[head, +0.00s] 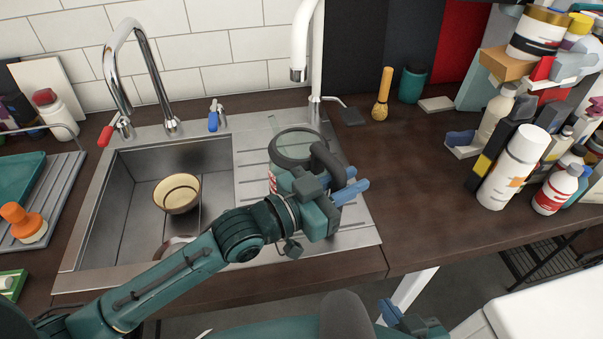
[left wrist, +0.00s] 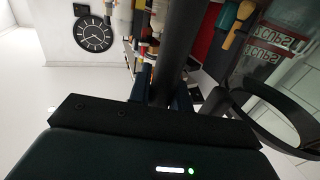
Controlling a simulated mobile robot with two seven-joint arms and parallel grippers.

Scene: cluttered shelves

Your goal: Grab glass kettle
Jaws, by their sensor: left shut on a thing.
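The glass kettle (head: 291,146) has a clear body, a black rim and a dark curved handle. It is on the ridged drainboard right of the sink basin. My left gripper (head: 350,189) is shut on the kettle's handle, and the gripper and arm hide much of the body. In the left wrist view the kettle (left wrist: 296,118) shows at the right, with its black rim and red cup markings; its dark handle runs down to the jaws. My right gripper (head: 392,313) is low at the bottom edge, away from the kettle; its jaw opening is unclear.
A bowl (head: 177,194) lies in the sink (head: 110,215). A white tap (head: 299,45) stands close behind the kettle. A brush (head: 382,95) and a teal cup (head: 412,84) stand farther back. Bottles (head: 514,165) crowd the right; the counter (head: 410,180) between is clear.

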